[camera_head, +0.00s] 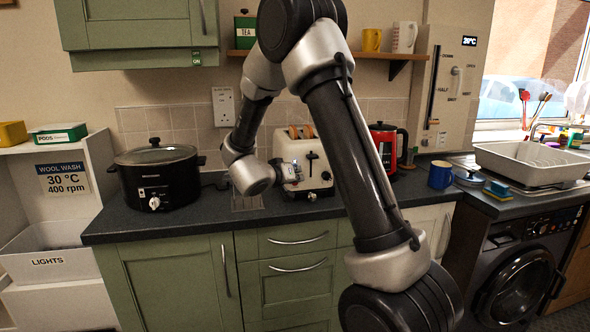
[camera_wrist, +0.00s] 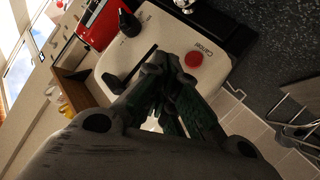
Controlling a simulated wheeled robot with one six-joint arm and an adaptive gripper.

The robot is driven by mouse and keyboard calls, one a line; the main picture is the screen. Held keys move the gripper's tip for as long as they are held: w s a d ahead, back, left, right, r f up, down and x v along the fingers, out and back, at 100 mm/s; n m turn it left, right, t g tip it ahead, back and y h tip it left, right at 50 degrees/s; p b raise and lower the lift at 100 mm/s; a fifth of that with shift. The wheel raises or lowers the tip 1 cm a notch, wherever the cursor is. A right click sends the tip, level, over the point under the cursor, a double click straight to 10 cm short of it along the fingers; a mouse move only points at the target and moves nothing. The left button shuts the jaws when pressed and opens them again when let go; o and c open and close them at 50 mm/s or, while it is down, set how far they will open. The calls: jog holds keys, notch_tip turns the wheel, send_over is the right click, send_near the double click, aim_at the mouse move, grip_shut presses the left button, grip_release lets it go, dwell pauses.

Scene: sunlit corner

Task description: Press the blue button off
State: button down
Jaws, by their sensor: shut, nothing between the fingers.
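I cannot make out a blue button in either view. My gripper (camera_head: 292,172) is in front of the cream toaster (camera_head: 318,160), at the left part of its front face. In the wrist view the dark fingers of my gripper (camera_wrist: 168,72) are shut with nothing between them. They point at the front of the toaster (camera_wrist: 140,48), close to a round red button (camera_wrist: 193,60) marked "Cancel". A black lever and a dark knob also show on that face. I cannot tell whether the fingertips touch it. The gripper hides part of the front.
A black slow cooker (camera_head: 157,178) stands left of the toaster and a red kettle (camera_head: 384,146) right of it. A blue mug (camera_head: 440,175) stands near the sink rack (camera_head: 530,162). A wall panel (camera_head: 448,90) has a slider and display. Bare worktop (camera_head: 215,208) lies left of my gripper.

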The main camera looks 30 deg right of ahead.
jog(key=shift+w, duration=0.1)
dwell(0.3)
jog(key=shift+s+a, duration=0.15)
jog(key=shift+s, duration=0.4)
jog(key=s+a, duration=0.1)
jog(key=s, duration=0.4)
jog(key=shift+s+a, duration=0.3)
jog(key=shift+s, duration=0.1)
